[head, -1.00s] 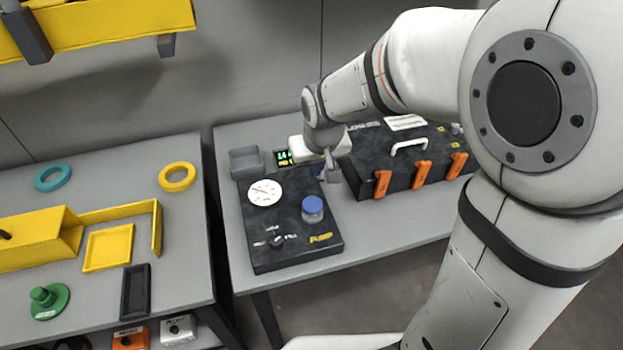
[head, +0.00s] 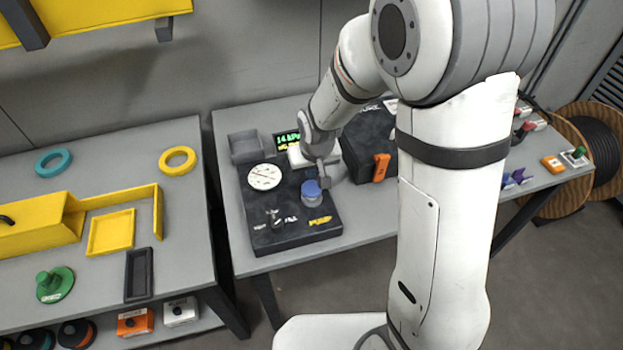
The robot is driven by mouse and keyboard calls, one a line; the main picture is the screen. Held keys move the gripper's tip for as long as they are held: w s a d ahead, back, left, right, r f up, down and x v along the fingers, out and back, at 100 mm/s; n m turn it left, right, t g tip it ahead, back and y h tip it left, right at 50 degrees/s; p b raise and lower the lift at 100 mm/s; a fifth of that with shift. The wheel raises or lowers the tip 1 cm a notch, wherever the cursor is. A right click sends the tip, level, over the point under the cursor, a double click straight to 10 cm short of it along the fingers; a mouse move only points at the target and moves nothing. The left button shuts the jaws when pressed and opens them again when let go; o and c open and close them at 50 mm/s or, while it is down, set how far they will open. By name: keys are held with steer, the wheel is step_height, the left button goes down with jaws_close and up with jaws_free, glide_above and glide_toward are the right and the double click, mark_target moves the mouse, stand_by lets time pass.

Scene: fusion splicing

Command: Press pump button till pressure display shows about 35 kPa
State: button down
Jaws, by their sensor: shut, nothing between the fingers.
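The pump unit (head: 262,238) is a black box on the right-hand table. Its blue round button (head: 311,187) sits on a clear cylinder above the yellow pump label (head: 319,221). The pressure display (head: 287,140) shows green digits that look like 14 kPa, with a smaller, unclear line below. A white dial gauge (head: 264,177) is at the left of the unit. My gripper (head: 324,184) is shut and empty, pointing down at the right edge of the blue button. I cannot tell whether it touches the button.
A black case with orange latches (head: 381,167) stands right of the pump, partly hidden by my arm. A small lever (head: 275,217) is at the unit's front. The left table (head: 105,170) holds yellow fixtures and rings. A cable reel (head: 598,150) stands far right.

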mark_target(312, 190)
steer(key=shift+s+x, duration=0.25)
steer(key=shift+x, duration=0.85)
steer(key=shift+s+x, duration=0.2)
steer(key=shift+x, duration=0.9)
steer(key=shift+d+f, duration=0.1)
steer(key=shift+d, duration=0.1)
steer(key=shift+f, duration=0.15)
step_height(312, 190, down, 3)
steer(key=b, duration=0.2)
steer(key=shift+b, duration=0.35)
steer(key=shift+s+r, duration=0.15)
steer(key=shift+r, duration=0.05)
steer(key=shift+r+p, duration=0.4)
steer(key=w+a+v, duration=0.1)
steer(key=v, duration=1.2)
steer(key=shift+d+r+p, duration=0.3)
steer(key=shift+d+p, duration=0.1)
